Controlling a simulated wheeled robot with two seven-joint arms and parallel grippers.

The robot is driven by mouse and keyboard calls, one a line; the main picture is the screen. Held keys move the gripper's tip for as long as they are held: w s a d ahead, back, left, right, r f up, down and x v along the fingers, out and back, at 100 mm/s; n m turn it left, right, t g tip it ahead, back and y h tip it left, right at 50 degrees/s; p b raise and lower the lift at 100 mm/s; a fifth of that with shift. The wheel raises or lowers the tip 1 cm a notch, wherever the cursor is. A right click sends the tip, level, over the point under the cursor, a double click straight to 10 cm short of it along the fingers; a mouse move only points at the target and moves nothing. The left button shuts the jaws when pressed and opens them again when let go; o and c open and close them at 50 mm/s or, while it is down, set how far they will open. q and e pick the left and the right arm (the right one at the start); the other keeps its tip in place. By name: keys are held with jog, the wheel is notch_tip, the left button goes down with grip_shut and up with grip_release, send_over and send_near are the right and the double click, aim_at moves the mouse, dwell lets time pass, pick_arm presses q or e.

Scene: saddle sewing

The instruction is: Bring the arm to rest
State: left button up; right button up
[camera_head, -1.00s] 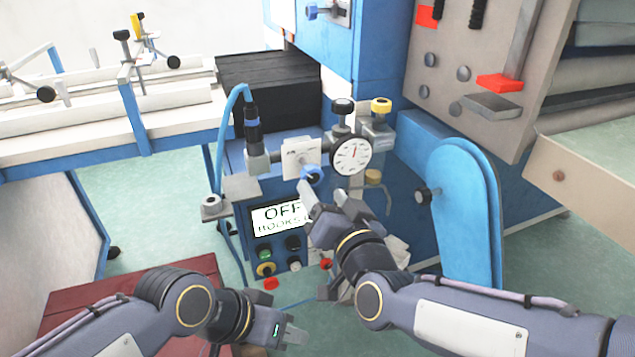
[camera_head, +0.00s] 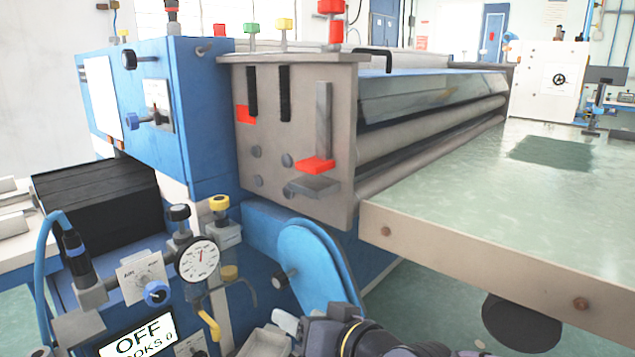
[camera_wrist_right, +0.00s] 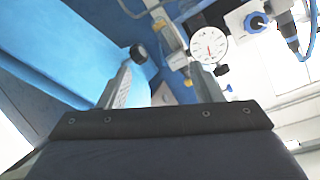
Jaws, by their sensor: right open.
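My right gripper (camera_head: 280,326) is at the bottom edge of the head view, partly cut off, below the blue rounded guard (camera_head: 312,265) and to the right of the control panel. In the right wrist view its two fingers stand apart with nothing between them (camera_wrist_right: 160,75). The round dial gauge (camera_head: 198,259) and the blue knob (camera_head: 157,293) are to its left in the head view, apart from it. My left gripper is outside the views.
The machine's grey end plate (camera_head: 300,140) with a red-tipped lever (camera_head: 318,165) stands above the guard. A broad greenish table (camera_head: 480,200) extends to the right with little on its near part. A black ribbed block (camera_head: 100,200) is at the left.

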jog(key=s+d+f+m+g+h, duration=0.1)
jog(key=s+d+f+h, duration=0.2)
jog(key=d, duration=0.5)
jog(key=s+d+f+m+g+h, duration=0.1)
jog(key=s+d+f, duration=0.25)
jog(key=d, duration=0.45)
jog(key=s+d+f+m+g+h, duration=0.1)
jog(key=s+d+f+g, duration=0.2)
jog(key=s, duration=0.4)
jog(key=s+d+f+m+h, duration=0.1)
jog(key=s+d+f+m, duration=0.15)
jog(key=s+d, duration=0.3)
notch_tip(320, 180, up, 28)
jog(key=a+n+p, duration=0.1)
jog(key=p, duration=2.7)
jog(key=shift+s+r, duration=0.15)
jog(key=shift+r, duration=0.05)
jog(key=shift+a, duration=0.1)
